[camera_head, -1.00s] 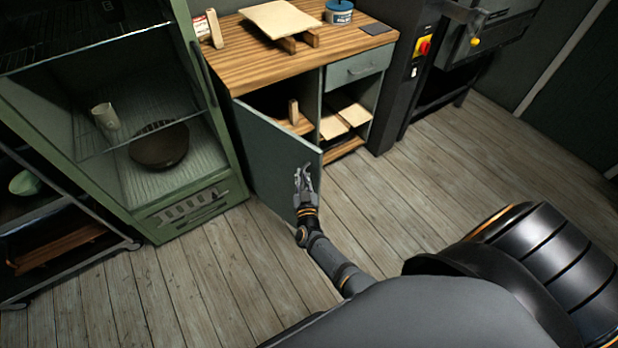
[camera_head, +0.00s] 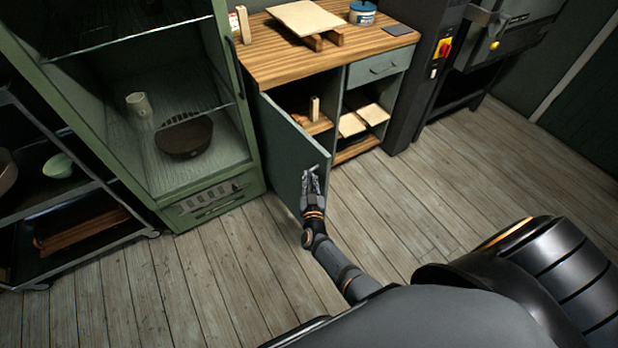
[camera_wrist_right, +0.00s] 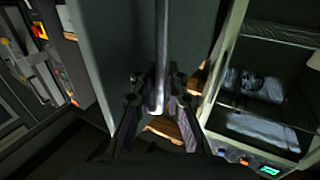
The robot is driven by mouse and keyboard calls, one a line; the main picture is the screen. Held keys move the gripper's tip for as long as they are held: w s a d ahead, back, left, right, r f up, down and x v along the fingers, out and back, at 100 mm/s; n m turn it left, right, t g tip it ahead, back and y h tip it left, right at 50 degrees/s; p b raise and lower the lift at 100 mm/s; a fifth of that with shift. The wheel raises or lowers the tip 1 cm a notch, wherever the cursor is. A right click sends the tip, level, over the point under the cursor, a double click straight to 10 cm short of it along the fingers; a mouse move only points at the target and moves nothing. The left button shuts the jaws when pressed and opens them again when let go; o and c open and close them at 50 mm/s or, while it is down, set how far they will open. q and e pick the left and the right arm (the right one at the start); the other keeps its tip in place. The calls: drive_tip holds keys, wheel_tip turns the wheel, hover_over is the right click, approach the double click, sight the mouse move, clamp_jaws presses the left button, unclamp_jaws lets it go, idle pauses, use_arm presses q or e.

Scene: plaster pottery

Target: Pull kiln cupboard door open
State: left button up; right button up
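The kiln cupboard door (camera_head: 285,150) is a dark grey-green panel standing well open, swung out from the left side of the wooden-topped cupboard (camera_head: 385,87). My right gripper (camera_head: 311,174) is at the handle near the door's free edge. In the right wrist view the door handle (camera_wrist_right: 161,50) is an upright metal bar running between the fingers of my right gripper (camera_wrist_right: 155,82), which close in on it from both sides. The exact finger contact is dark and hard to see. My left gripper is not in view.
A green glazed cabinet (camera_head: 165,205) with a dark bowl (camera_head: 184,138) stands left of the door. A dark shelf cart (camera_head: 100,255) is farther left. Boards and a tin (camera_head: 362,13) are on the worktop. The wooden floor (camera_head: 240,290) in front is clear.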

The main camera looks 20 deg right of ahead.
drive_tip(key=o, duration=0.4)
drive_tip(key=shift+s, duration=0.15)
drive_tip(key=shift+r, duration=0.1)
drive_tip(key=v, duration=0.7)
drive_tip(key=shift+s+a, duration=0.1)
drive_tip(key=shift+s, duration=0.05)
drive_tip(key=s+a+f+n+g+y+p, duration=0.1)
drive_tip(key=s+f+n+g+y, duration=0.2)
drive_tip(key=s+f, duration=0.65)
drive_tip(key=s+f+n+g+y+p, duration=0.1)
drive_tip(key=s+f+g+y, duration=0.35)
drive_tip(key=f, duration=0.85)
drive_tip(key=s+d+f+g, duration=0.2)
drive_tip(key=s, duration=0.6)
drive_tip(key=s+d+f+g+h, duration=0.1)
drive_tip(key=s+d+f+g, duration=0.1)
drive_tip(key=s, duration=0.7)
drive_tip(key=s+d+f+g+h, duration=0.1)
drive_tip(key=s+f+g, duration=0.3)
drive_tip(key=s, duration=0.4)
drive_tip(key=shift+s+d+n+p, duration=0.15)
drive_tip(key=shift+d+p, duration=0.05)
drive_tip(key=shift+d, duration=0.25)
drive_tip(key=shift+s+d+n+p, duration=0.15)
drive_tip(key=shift+d, duration=0.3)
